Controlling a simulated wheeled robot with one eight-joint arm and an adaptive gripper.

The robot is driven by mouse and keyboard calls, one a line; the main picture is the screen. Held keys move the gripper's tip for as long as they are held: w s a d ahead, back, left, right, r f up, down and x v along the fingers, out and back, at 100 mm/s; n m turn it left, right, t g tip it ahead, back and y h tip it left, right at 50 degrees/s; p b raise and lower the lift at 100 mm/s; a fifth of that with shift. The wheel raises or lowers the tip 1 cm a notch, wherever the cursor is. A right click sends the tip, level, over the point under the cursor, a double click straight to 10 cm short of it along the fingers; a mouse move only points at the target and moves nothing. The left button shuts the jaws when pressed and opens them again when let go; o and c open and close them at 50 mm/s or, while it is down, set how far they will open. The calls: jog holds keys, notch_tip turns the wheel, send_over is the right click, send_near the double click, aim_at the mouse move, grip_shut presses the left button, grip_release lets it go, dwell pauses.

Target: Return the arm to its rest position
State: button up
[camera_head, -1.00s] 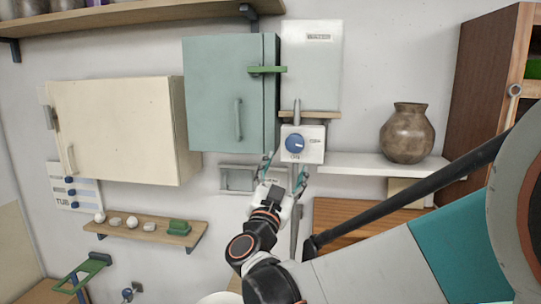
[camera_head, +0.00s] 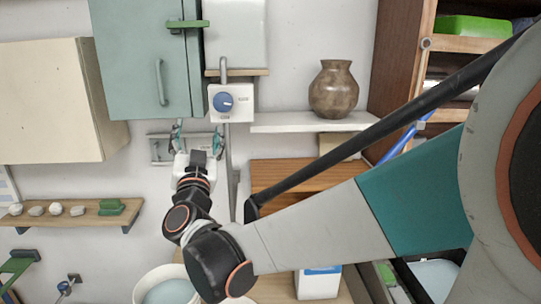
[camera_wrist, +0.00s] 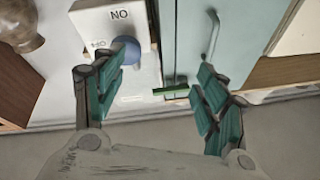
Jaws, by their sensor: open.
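My arm reaches in from the right in the head view, its elbow low and its wrist turned up toward the wall. My gripper (camera_head: 198,138) is open, with its teal fingers apart and nothing between them. It is just below and left of the white switch box (camera_head: 232,103) with a blue knob (camera_head: 223,102). In the wrist view my gripper (camera_wrist: 155,85) also shows open and empty. There the blue knob (camera_wrist: 126,50) lies beyond the left finger, apart from it as far as I can tell.
A teal cabinet (camera_head: 140,60) with a green latch (camera_head: 187,26) is above my gripper. A brown vase (camera_head: 334,90) stands on a white shelf (camera_head: 300,123) at right. A small wooden shelf (camera_head: 80,219) holds stones at left. A bucket (camera_head: 168,287) stands below my arm.

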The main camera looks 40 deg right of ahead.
jog(key=s+a+f+n+g+y+b, duration=0.1)
jog(key=s+a+f+n+y+b, duration=0.2)
jog(key=f, duration=0.5)
jog(key=s+a+f+n+g+y+b, duration=0.2)
jog(key=a+f+n+y+b, duration=0.3)
jog(key=f, duration=0.3)
jog(key=s+a+f+n+g+y+b, duration=0.15)
jog(key=a+f+y+b, duration=0.3)
jog(key=f, duration=0.45)
jog(key=s+d+f+g+b, duration=0.2)
jog(key=s+f+g+b, duration=0.2)
jog(key=s+f, duration=0.4)
jog(key=s+d+f+g+h+b, duration=0.1)
jog(key=s+d+f+g+b, duration=0.1)
jog(key=s+f+b, duration=0.3)
jog(key=s+f+g, duration=0.1)
jog(key=s+f, duration=0.3)
jog(key=f, duration=0.5)
jog(key=shift+s+d+f+g, duration=0.15)
jog(key=shift+s+g, duration=0.1)
jog(key=shift+g, duration=0.1)
jog(key=shift+h, duration=0.25)
dwell(2.7)
